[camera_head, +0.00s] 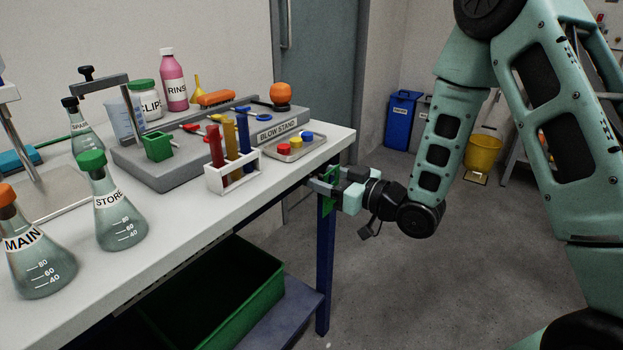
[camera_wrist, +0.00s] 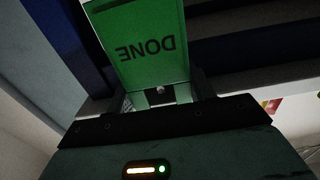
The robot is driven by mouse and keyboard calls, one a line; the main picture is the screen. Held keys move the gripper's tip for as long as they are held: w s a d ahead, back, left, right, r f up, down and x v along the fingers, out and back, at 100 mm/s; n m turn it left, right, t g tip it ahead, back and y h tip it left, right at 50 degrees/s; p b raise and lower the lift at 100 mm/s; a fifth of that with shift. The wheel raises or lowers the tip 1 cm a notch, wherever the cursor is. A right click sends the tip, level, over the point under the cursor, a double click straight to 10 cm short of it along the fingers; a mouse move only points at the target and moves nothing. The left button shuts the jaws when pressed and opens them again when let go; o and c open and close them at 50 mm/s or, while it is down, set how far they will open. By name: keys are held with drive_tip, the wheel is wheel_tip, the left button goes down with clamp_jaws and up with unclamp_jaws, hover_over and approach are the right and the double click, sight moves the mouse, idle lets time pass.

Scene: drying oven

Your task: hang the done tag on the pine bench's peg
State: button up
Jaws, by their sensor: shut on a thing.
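The done tag (camera_head: 329,193) is a flat green plate. In the wrist view, the tag (camera_wrist: 135,50) fills the upper middle, and its word DONE reads upside down. My gripper (camera_head: 332,187) is shut on the tag, beside the bench's right end and just below the top. In the wrist view, my gripper (camera_wrist: 161,97) holds the tag by its lower edge. The bench (camera_head: 185,240) has a pale top and blue legs. I cannot make out a peg; a small grey piece at the tag's left may be a fingertip or a peg.
The bench top holds labelled flasks (camera_head: 118,215), a test tube rack (camera_head: 233,178), a blow stand (camera_head: 280,128) and a tray (camera_head: 300,147). A blue leg (camera_head: 324,270) stands close below my gripper. A green crate (camera_head: 225,305) sits on the lower shelf.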

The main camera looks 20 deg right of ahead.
drive_tip(key=w+a, duration=0.1)
drive_tip(key=w+a+f, duration=0.1)
drive_tip(key=shift+w, duration=0.35)
drive_tip(key=shift+f, duration=0.1)
drive_tip(key=shift+f+b, duration=0.15)
drive_tip(key=shift+b, duration=0.25)
drive_tip(key=o, duration=0.9)
drive_tip(key=shift+o, duration=0.2)
